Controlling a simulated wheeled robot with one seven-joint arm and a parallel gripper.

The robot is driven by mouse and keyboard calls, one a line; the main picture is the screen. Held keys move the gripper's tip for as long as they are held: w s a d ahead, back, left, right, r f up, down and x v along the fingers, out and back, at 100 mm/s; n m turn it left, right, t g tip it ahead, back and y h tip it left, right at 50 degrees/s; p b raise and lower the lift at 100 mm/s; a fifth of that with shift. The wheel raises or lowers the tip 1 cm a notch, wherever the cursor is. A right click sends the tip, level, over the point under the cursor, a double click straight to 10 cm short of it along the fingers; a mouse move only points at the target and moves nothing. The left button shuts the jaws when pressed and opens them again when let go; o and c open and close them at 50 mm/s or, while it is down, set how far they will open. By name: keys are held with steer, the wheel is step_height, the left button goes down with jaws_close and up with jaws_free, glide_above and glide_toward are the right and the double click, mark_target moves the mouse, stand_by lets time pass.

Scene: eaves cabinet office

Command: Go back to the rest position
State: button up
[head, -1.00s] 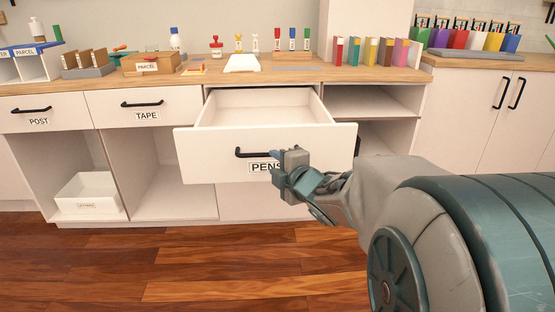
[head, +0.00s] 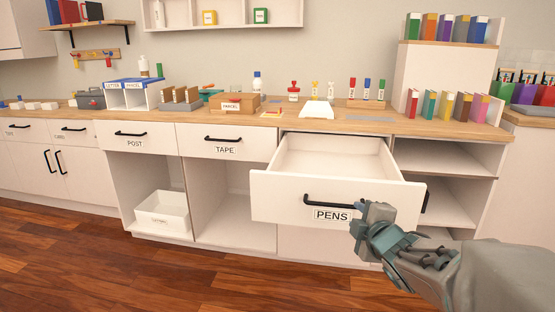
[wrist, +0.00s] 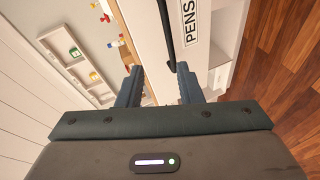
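The PENS drawer (head: 285,198) is pulled open, and the part of its inside that shows looks empty. Its black bar handle (head: 340,201) is on the front above the PENS label. My gripper (head: 362,218) is in front of the drawer face, just right of the label. In the wrist view my gripper (wrist: 158,74) has its two fingers spread apart with nothing held between them. The handle (wrist: 165,32) and the label (wrist: 189,22) show beyond the fingertips, apart from them.
The POST drawer (head: 133,137) and TAPE drawer (head: 222,142) are shut. A white bin (head: 163,212) sits in the open bay below POST. The worktop holds a parcel box (head: 235,104), bottles and upright books. The wooden floor (head: 150,275) in front is clear.

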steer(key=s+r+m+g+h+p, duration=0.3)
steer(key=s+r+m+g+p, duration=0.3)
steer(key=r+m+p, duration=0.7)
steer(key=s+a+r+m+g+y+p, duration=0.1)
steer(key=s+a+r+g+p, duration=0.2)
steer(key=s+p, duration=0.4)
steer(key=s+a+r+m+g+y+p, duration=0.1)
steer(key=s+a+r+m+g+p, duration=0.1)
steer(key=s+p, duration=0.5)
step_height(320, 180, up, 3)
steer(key=shift+s+a+f+g+p, duration=0.1)
steer(key=shift+s+a+g+p, duration=0.3)
steer(key=shift+a+p, duration=0.65)
steer(key=shift+w+a, duration=0.1)
steer(key=shift+w, duration=0.2)
